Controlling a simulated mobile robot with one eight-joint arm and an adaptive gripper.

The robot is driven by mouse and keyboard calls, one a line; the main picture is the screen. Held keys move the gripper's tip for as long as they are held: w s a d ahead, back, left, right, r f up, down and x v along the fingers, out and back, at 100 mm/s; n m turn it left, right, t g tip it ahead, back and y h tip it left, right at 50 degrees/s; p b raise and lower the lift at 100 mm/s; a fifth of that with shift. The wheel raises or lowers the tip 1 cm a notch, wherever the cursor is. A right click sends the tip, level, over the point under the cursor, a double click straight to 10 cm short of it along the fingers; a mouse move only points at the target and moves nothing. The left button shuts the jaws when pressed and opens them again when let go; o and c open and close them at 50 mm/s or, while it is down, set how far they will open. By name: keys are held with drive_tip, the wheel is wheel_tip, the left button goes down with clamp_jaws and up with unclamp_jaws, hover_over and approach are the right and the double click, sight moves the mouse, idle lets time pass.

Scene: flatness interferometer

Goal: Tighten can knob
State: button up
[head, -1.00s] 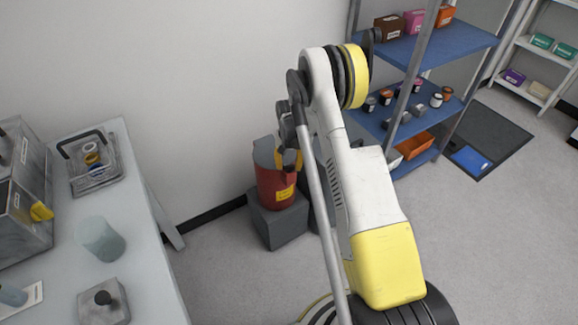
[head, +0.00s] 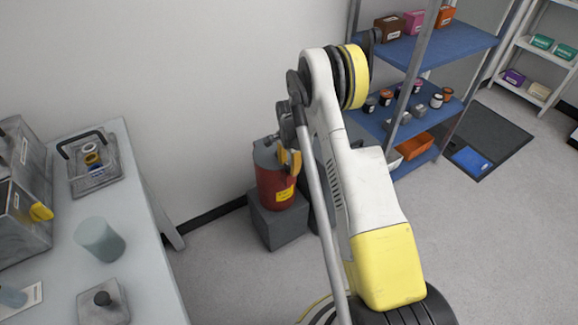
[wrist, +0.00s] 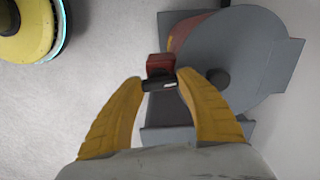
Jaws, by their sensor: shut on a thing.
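The red can (head: 275,186) with a grey lid and yellow label stands upright on a grey block beside the wall. In the wrist view its grey round lid (wrist: 225,45) fills the upper right, with a dark round stub (wrist: 218,78) on it. My gripper (head: 291,160) is at the can's top; its yellow fingers (wrist: 161,79) close around a small red and black knob-like piece (wrist: 160,67) at the lid's left side. Whether this piece is the can knob is hard to tell. My arm hides part of the can's right side in the head view.
The grey block (head: 279,228) stands on the floor. A table (head: 145,255) at left holds a grey tray (head: 97,180), a translucent cylinder (head: 100,239) and a knobbed grey block (head: 104,303). A blue shelf (head: 420,48) with small jars stands at right. Floor between is clear.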

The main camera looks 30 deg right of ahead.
sight(289, 166)
drive_tip(key=shift+m, duration=0.4)
drive_tip(key=o, duration=1.2)
drive_tip(key=shift+c, duration=0.2)
wheel_tip(289, 166, up, 12)
